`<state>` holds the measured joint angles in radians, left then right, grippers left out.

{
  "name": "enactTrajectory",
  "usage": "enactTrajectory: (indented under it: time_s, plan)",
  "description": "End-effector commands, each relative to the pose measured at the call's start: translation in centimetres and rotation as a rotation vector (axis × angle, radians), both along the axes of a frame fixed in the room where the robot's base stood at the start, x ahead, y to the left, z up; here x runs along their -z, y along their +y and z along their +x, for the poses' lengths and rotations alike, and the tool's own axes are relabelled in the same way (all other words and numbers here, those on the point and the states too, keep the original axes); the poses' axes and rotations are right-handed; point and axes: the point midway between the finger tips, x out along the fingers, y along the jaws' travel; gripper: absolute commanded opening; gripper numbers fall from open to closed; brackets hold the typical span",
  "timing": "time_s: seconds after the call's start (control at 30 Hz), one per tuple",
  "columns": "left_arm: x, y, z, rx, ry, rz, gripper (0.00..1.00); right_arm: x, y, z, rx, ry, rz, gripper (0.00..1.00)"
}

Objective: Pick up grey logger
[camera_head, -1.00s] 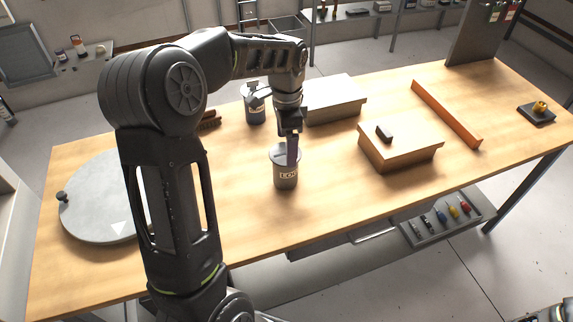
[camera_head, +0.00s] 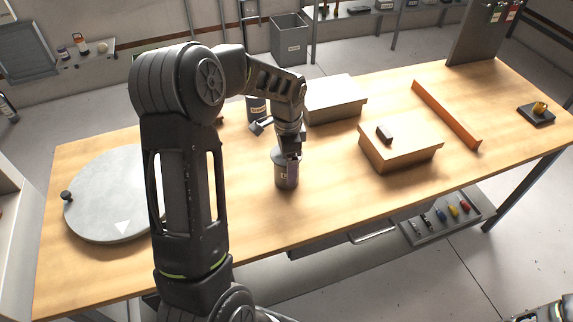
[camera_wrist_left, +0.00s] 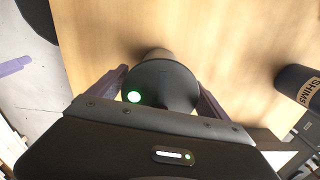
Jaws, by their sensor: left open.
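A grey cylindrical canister (camera_head: 286,176) stands upright on the wooden table, with a label too small to read. My left gripper (camera_head: 288,152) is over its top, pointing down. In the left wrist view, a dark round top (camera_wrist_left: 165,80) with a green light lies between the two spread fingers of my left gripper (camera_wrist_left: 162,97); no finger clearly touches it. A small dark block (camera_head: 384,134) lies on a cardboard-coloured box (camera_head: 405,150) to the right. I cannot tell from a label which thing is the grey logger.
A dark can (camera_head: 256,108) stands behind my left gripper; a can marked SHIMS (camera_wrist_left: 305,88) shows in the wrist view. Another box (camera_head: 335,98), an orange bar (camera_head: 447,115) and a round grey plate (camera_head: 110,200) are on the table (camera_head: 330,220). The front middle is clear.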

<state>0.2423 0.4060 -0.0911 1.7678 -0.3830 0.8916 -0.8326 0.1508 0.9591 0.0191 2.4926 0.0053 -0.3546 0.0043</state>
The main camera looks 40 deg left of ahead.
Motion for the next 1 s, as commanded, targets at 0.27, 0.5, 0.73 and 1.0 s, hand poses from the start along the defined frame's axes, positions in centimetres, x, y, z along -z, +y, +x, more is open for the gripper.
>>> enactTrajectory:
  time_s: [0.27,0.5,0.73,1.0]
  plan:
    - [0.55,0.01,0.00,0.000,-0.001,0.001,0.88,-0.03,-0.02,-0.02,0.001,0.001,-0.001,0.88]
    - [0.53,0.02,-0.01,0.000,-0.001,0.001,0.88,-0.04,-0.01,-0.02,0.000,0.001,0.000,0.88]
    - [0.52,0.01,0.00,0.000,-0.001,0.001,0.82,-0.05,-0.01,-0.02,0.000,0.000,0.000,0.88]
    - [0.51,0.02,-0.01,0.000,-0.001,0.001,0.60,-0.05,-0.01,-0.02,0.000,0.000,0.000,0.88]
